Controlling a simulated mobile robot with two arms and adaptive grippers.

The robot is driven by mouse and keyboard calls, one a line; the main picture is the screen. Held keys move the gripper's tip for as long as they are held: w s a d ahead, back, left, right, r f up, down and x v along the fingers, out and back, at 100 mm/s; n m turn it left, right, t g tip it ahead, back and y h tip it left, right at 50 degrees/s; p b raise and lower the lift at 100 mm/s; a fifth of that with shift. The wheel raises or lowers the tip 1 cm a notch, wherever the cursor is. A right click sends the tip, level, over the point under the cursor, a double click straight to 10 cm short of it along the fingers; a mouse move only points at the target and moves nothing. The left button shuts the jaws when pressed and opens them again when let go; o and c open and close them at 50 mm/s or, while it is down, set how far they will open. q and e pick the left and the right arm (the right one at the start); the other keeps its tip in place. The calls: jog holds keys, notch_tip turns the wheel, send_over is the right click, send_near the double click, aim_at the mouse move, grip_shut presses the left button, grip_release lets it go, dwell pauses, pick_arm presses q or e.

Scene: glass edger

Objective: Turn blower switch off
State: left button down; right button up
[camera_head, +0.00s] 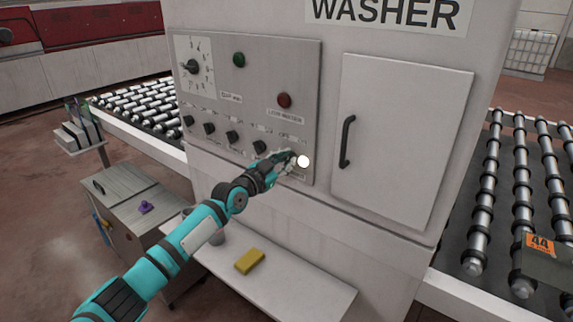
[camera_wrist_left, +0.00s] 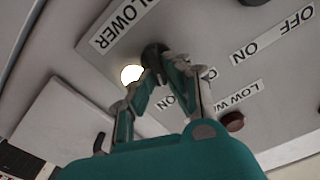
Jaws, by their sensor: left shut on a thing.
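The washer's control panel (camera_head: 245,100) carries a row of black rotary switches along its lower part. My left gripper (camera_head: 287,160) is at the right end of that row, against the panel. In the left wrist view my left gripper (camera_wrist_left: 160,58) is shut on a dark round knob, the blower switch (camera_wrist_left: 153,52), beside a label reading "LOWER". A bright white round spot (camera_head: 303,161) shows next to the fingers; it also shows in the left wrist view (camera_wrist_left: 131,74). The knob's pointing direction is hidden by the fingers. My right gripper is in neither view.
A cabinet door with a black handle (camera_head: 347,142) is right of the panel. A shelf (camera_head: 300,290) with a yellow block (camera_head: 250,261) lies below my arm. Roller conveyors (camera_head: 480,190) flank the washer. A red button (camera_head: 284,100) sits above the gripper.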

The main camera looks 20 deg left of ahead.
pick_arm(q)
jog(key=n, duration=0.1)
jog(key=n+b, duration=0.1)
jog(key=shift+a+f+n, duration=0.15)
jog(key=shift+n, duration=0.25)
jog(key=n+b, duration=0.1)
jog(key=n, duration=0.1)
jog(key=shift+w+a+n, duration=0.1)
jog(key=shift+n, duration=0.3)
jog(key=shift+w+a+n+b, duration=0.15)
jog(key=shift+n+b, duration=0.15)
jog(key=shift+n, duration=1.1)
jog(key=shift+s+a+n+b, duration=0.15)
jog(key=shift+n+b, duration=0.1)
jog(key=shift+n, duration=1.15)
jog(key=shift+w, duration=0.1)
jog(key=c, duration=1.4)
grip_release()
jog(key=shift+o, duration=0.2)
jog(key=shift+a, duration=0.1)
jog(key=v, duration=1.2)
